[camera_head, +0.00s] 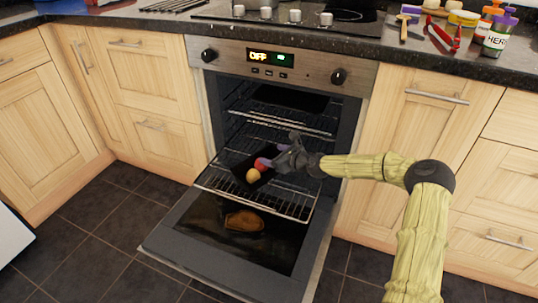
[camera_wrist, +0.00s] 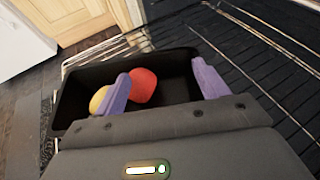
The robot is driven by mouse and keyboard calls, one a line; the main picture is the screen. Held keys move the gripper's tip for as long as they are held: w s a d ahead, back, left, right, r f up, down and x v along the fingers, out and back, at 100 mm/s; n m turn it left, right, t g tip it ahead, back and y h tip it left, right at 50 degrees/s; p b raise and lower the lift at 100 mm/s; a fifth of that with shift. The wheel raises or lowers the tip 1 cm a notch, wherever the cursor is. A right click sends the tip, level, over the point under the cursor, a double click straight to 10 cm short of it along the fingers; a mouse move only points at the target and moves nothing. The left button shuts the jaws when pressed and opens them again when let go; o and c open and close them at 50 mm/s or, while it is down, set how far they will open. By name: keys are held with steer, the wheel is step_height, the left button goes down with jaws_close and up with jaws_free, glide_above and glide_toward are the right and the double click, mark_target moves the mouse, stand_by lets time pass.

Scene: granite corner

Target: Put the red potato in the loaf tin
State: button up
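The black loaf tin (camera_head: 239,181) sits on the pulled-out wire rack in the open oven; its wall also shows in the wrist view (camera_wrist: 72,98). The red potato (camera_wrist: 143,85) appears inside the tin, next to a yellow potato (camera_wrist: 98,99). In the head view the red potato (camera_head: 262,164) is partly hidden by my gripper (camera_head: 273,162). In the wrist view my gripper (camera_wrist: 163,86) has its purple fingers wide apart over the tin. The left finger is close to the red potato and overlaps it; the right finger is clear of it. I cannot tell whether the left finger touches it.
The oven door (camera_head: 185,255) is folded down, with a brown item (camera_head: 244,221) showing over it below the rack. A second rack (camera_head: 280,122) is higher in the oven. The counter (camera_head: 400,55) holds jars and tools at the right. Floor is clear at the left.

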steer(key=shift+a, duration=0.25)
steer(key=shift+s+a+r, duration=0.1)
steer(key=shift+a+r, duration=0.05)
steer(key=shift+r, duration=0.45)
steer(key=p+v, duration=0.4)
steer(key=v, duration=0.8)
steer(key=shift+d+p, duration=0.2)
steer(key=shift+p, duration=0.15)
steer(key=shift+a, duration=0.15)
